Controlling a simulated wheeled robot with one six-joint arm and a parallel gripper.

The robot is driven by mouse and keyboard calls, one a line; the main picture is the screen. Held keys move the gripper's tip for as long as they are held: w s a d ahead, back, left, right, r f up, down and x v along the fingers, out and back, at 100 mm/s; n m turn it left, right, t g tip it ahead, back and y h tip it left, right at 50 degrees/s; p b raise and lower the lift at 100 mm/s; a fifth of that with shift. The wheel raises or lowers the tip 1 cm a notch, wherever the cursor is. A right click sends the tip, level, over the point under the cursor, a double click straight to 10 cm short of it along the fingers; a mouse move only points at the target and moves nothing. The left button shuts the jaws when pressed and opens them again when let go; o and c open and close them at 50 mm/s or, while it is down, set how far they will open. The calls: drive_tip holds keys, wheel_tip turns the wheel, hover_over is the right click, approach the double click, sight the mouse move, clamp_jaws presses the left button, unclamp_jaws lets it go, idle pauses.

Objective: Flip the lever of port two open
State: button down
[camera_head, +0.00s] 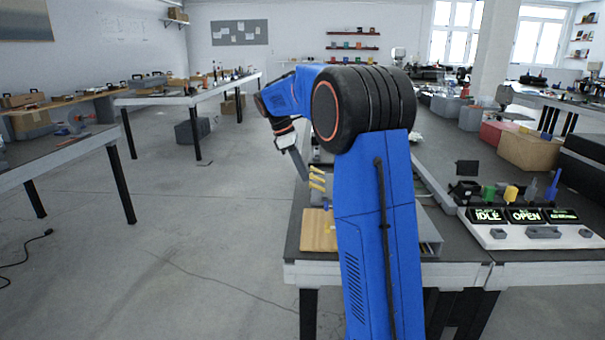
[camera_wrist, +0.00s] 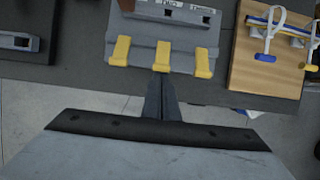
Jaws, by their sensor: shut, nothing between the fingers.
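A grey port block (camera_wrist: 140,28) stands at the table's edge in the wrist view, with three yellow levers in a row: left (camera_wrist: 120,52), middle (camera_wrist: 162,56) and right (camera_wrist: 203,63). Small labels sit above them, too blurred to read surely. My gripper (camera_wrist: 160,80) is shut and empty. Its dark fingertips are right at the lower end of the middle lever; I cannot tell whether they touch. In the head view the yellow levers (camera_head: 317,178) show just beside my gripper (camera_head: 304,176), and my arm hides most of the block.
A wooden board (camera_wrist: 262,68) with blue and white hooked parts lies to the right in the wrist view. A grey device (camera_wrist: 18,42) is at left. In the head view a panel (camera_head: 525,232) with screens reading IDLE and OPEN stands at right. Open floor (camera_head: 200,240) lies left.

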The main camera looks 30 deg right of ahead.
sight(311, 174)
drive_tip(key=shift+s+d+r+t+y, duration=0.1)
drive_tip(key=shift+d+r+t+y, duration=0.15)
drive_tip(key=shift+r+y, duration=0.2)
drive_tip(key=r+t+y, duration=0.1)
drive_tip(key=s+d+r+t+y, duration=0.1)
drive_tip(key=y, duration=0.1)
drive_tip(key=shift+d, duration=0.25)
drive_tip(key=s+d+t+y, duration=0.1)
drive_tip(key=y, duration=0.1)
drive_tip(key=d+r+t+y, duration=0.1)
drive_tip(key=y, duration=0.1)
drive_tip(key=shift+s+d+r+t, duration=0.2)
drive_tip(key=shift+s+t, duration=0.15)
drive_tip(key=shift+w+a, duration=0.1)
drive_tip(key=shift+a, duration=0.05)
drive_tip(key=shift+r, duration=0.8)
